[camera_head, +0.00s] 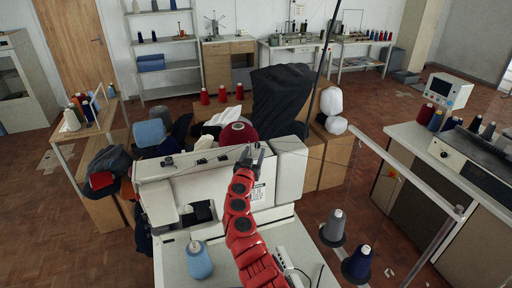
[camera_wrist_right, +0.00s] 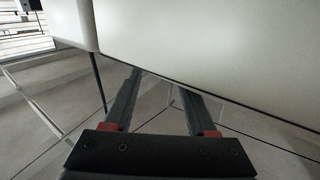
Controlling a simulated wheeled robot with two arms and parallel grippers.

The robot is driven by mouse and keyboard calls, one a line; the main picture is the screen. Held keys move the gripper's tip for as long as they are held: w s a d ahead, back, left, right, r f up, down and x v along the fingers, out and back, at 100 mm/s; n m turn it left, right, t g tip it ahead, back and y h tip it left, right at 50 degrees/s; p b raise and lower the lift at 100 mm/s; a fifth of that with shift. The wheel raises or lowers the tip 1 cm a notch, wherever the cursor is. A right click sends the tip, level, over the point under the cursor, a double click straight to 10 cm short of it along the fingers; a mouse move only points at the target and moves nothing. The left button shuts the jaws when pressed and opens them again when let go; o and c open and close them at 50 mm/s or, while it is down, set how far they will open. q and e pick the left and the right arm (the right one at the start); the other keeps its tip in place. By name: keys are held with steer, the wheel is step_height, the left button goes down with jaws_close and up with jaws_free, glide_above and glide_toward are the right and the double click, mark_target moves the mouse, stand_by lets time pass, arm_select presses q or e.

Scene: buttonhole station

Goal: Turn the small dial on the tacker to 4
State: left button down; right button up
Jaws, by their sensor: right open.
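The white tacker (camera_head: 163,196) stands on its table in the middle of the head view. My right arm, red, reaches up across its front, and my right gripper (camera_head: 253,154) is at the top of the machine, near the white box-shaped part (camera_head: 290,165) on its right. In the right wrist view the two dark fingers (camera_wrist_right: 158,98) are apart with nothing between them. A pale machine casing (camera_wrist_right: 200,45) fills the upper part of that view, close beyond the fingertips. I cannot make out the small dial or its numbers in either view. My left gripper is not in view.
A light blue thread cone (camera_head: 198,262) stands on the tacker's table (camera_head: 174,272) at the front. Dark cones (camera_head: 333,227) are to the right.

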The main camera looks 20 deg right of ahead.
mark_target(257, 146)
steer(key=shift+w+d+f, duration=0.15)
steer(key=shift+w+d, duration=0.2)
steer(key=shift+w, duration=0.15)
steer(key=shift+b+x, duration=0.45)
steer(key=shift+x, duration=0.65)
steer(key=shift+a, duration=0.1)
jaws_close()
